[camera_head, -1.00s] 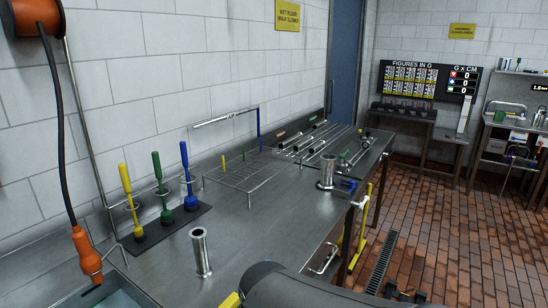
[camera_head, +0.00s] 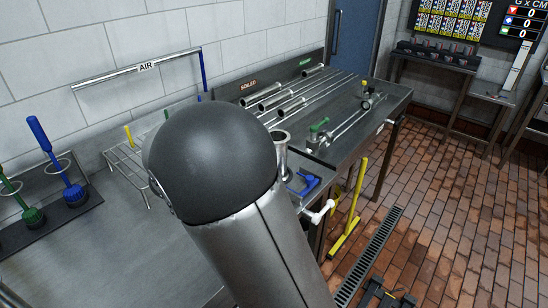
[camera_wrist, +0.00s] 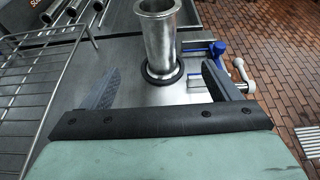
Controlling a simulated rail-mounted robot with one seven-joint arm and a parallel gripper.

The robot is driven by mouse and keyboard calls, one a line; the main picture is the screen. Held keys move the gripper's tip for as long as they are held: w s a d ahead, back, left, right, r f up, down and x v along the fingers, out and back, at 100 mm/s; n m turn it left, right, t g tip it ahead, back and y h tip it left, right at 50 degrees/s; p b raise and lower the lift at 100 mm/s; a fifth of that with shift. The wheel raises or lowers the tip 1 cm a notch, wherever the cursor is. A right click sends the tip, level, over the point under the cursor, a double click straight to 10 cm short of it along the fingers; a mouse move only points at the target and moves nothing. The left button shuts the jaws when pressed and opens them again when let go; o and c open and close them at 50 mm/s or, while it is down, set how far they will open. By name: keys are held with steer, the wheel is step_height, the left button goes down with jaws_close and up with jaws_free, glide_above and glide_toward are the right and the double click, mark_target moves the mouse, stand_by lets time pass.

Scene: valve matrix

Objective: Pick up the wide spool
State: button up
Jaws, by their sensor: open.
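The wide spool (camera_wrist: 160,35) is a shiny steel tube with a flared top rim, standing upright on a dark ring on the steel bench. My gripper (camera_wrist: 161,69) is open and empty in the wrist view, with one grey finger on each side of the spool's lower part as seen from there. The fingers appear nearer the camera than the spool, and I see no contact. My gripper is hidden behind my arm in the head view.
A wire rack (camera_wrist: 38,80) stands close on the left. Steel tubes (camera_head: 290,100) lie farther back. The bench's front left (camera_head: 130,245) is clear.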

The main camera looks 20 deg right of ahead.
steer(key=shift+p+x, duration=1.1)
steer(key=shift+x, duration=7.15)
steer(key=shift+s, duration=0.1)
steer(key=c, duration=1.2)
steer(key=shift+r, duration=0.1)
steer(key=shift+c, duration=0.8)
steer(key=shift+r, duration=0.1)
